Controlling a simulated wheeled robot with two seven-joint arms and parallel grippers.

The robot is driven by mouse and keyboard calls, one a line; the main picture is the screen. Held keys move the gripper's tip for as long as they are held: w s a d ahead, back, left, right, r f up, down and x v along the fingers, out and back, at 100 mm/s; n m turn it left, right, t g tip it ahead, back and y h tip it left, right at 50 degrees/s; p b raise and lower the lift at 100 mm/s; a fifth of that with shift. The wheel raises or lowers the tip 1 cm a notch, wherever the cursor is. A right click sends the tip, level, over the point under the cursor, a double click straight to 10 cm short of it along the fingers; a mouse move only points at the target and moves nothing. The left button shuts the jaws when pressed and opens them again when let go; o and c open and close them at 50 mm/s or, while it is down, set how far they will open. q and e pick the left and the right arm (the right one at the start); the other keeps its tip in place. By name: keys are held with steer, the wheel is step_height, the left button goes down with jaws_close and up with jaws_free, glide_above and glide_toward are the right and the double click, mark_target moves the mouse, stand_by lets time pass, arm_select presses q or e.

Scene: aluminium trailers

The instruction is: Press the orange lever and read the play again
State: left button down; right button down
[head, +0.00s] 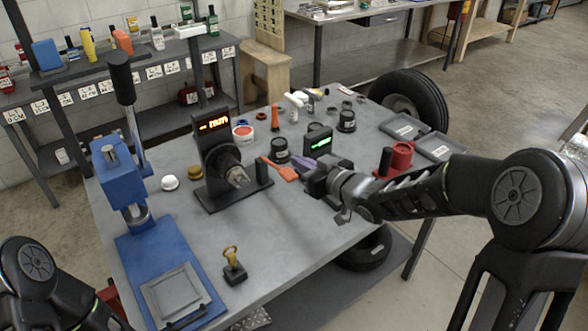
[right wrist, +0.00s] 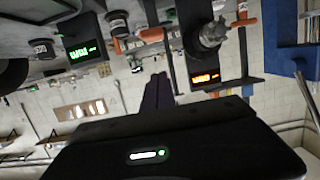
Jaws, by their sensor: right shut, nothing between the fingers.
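The orange lever (head: 279,170) slants beside the black hub fixture (head: 220,160), its broad end towards my right gripper (head: 299,161). It also shows near the top of the upside-down right wrist view (right wrist: 152,34). My right gripper is shut and empty, its dark purple fingers (right wrist: 158,92) close to the lever; I cannot tell if they touch it. An orange-lit readout (head: 212,124) tops the fixture, also seen in the right wrist view (right wrist: 205,77); its digits are too small to read surely. A green-lit readout (head: 319,144) stands behind the gripper. My left gripper is out of view.
A blue press (head: 122,180) stands on the left of the grey table, with a brass-handled stamp (head: 233,265) near the front edge. The front middle is clear.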

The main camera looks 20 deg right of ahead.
mark_target(294, 180)
steer(key=x, duration=0.3)
steer(key=shift+w+a+f+p, duration=0.1)
steer(key=shift+w+p, duration=0.1)
steer(key=shift+p, duration=0.2)
step_height(294, 180, down, 3)
steer(key=shift+s+r, duration=0.15)
steer(key=shift+r, duration=0.05)
steer(key=shift+f+p, duration=0.3)
steer(key=shift+f, duration=0.25)
